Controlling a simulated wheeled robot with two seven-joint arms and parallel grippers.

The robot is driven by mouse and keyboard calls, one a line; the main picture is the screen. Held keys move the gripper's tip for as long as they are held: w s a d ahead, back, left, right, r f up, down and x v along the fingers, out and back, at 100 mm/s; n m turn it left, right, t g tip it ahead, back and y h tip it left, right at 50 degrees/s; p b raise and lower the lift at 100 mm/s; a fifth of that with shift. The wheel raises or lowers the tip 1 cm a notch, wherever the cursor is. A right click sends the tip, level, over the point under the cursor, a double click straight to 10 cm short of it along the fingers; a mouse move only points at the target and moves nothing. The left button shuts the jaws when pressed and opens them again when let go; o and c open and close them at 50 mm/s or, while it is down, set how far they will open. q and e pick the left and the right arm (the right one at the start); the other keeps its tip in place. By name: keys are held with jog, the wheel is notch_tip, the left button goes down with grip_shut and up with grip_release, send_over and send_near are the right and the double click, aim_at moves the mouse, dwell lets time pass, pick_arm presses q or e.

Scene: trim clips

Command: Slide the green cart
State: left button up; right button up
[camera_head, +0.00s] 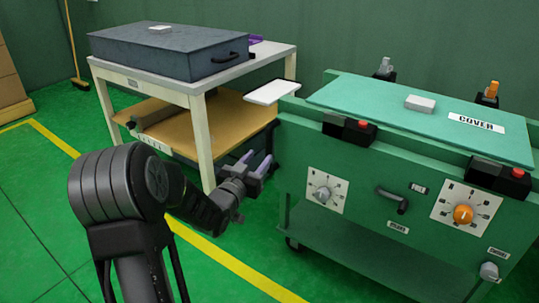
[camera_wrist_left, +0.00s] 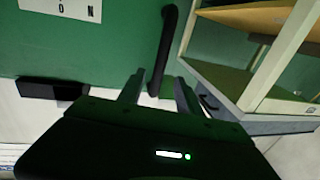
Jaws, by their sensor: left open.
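In the left wrist view a black bar handle (camera_wrist_left: 163,50) on a green panel (camera_wrist_left: 95,50) runs down between the open fingers (camera_wrist_left: 160,80). I cannot tell whether they touch it. My right gripper is out of view.
A cream table (camera_head: 201,138) with a brown lower shelf stands left of the cart, bearing a dark blue case (camera_head: 160,50). A white flat tray (camera_head: 272,92) juts from the cart's left end. Green floor with a yellow line (camera_head: 225,262) is open at front left.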

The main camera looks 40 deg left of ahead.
aim_at(268, 149)
pick_arm(q)
jog(key=b+x, duration=0.2)
jog(key=x, duration=0.5)
jog(key=shift+d+f, duration=0.15)
jog(key=shift+w, duration=0.4)
grip_shut()
dwell(1.1)
